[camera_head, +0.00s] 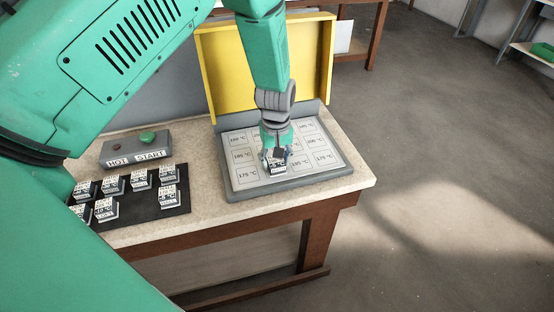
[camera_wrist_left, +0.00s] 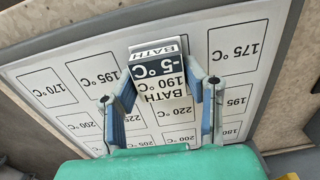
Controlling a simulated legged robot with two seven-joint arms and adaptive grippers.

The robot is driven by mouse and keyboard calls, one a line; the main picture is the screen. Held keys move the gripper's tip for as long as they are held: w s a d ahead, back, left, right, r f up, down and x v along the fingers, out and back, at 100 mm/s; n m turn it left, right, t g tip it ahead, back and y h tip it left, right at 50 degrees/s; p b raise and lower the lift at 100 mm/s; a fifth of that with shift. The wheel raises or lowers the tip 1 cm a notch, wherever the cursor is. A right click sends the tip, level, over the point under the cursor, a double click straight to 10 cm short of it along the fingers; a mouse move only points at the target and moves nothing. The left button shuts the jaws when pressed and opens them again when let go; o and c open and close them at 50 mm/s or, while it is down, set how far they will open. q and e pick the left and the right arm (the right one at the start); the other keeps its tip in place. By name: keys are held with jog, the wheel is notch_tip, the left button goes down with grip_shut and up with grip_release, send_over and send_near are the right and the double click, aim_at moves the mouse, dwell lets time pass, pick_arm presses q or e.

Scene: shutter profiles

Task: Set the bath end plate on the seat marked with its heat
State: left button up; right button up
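The bath end plate (camera_wrist_left: 162,88) is a small block marked BATH, 190 °C and -5 °C in the left wrist view. It also shows in the head view (camera_head: 278,170). My left gripper (camera_head: 277,158) points down and its two fingers are closed on the block's sides. They hold it over the front middle part of the grey seat board (camera_head: 232,189). The board's white face has printed squares with heats such as 170, 175, 195, 200 and 220 °C. The block and fingers hide some squares. I cannot tell whether the block touches the board. My right gripper is not in view.
A black mat (camera_head: 178,206) at the left holds several similar labelled blocks. A grey box (camera_head: 124,152) with HOT and START labels and a green button (camera_head: 147,137) stands behind it. A yellow panel (camera_head: 222,75) rises behind the board. The table's front edge is close.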

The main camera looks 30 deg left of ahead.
pick_arm(q)
jog(key=o, duration=0.3)
jog(key=shift+a, duration=0.15)
jog(key=shift+a+f, duration=0.1)
jog(key=shift+a, duration=0.25)
notch_tip(320, 180, up, 12)
jog(key=shift+w+d+r+b, duration=0.1)
jog(key=shift+r+b, duration=0.05)
jog(key=shift+b, duration=0.35)
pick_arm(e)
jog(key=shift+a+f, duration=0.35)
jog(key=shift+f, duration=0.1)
pick_arm(q)
jog(key=shift+d, duration=0.2)
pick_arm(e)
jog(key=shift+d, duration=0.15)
